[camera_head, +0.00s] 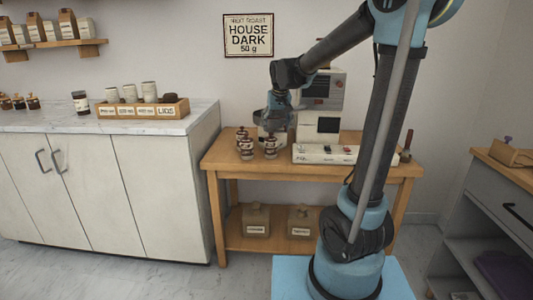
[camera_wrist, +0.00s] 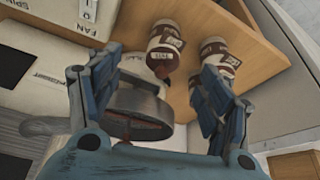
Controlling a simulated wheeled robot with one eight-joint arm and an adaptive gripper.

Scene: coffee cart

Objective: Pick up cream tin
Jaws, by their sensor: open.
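Small brown-and-white labelled tins stand in a cluster on the wooden cart (camera_head: 385,172), including a left one (camera_head: 245,149) and a right one (camera_head: 270,150). The wrist view shows one tin (camera_wrist: 165,47) at top centre and another (camera_wrist: 216,47) to its right, partly behind a finger. Their labels are too small to read, so I cannot tell which is the cream tin. My gripper (camera_wrist: 150,85) is open and empty, with its fingers spread. In the head view it is above and just behind the tins.
A white machine (camera_head: 325,125) stands on the cart right of the tins. A white counter (camera_head: 105,120) with a lids box (camera_head: 145,112) is to the left. Two containers sit on the cart's lower shelf (camera_head: 278,242).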

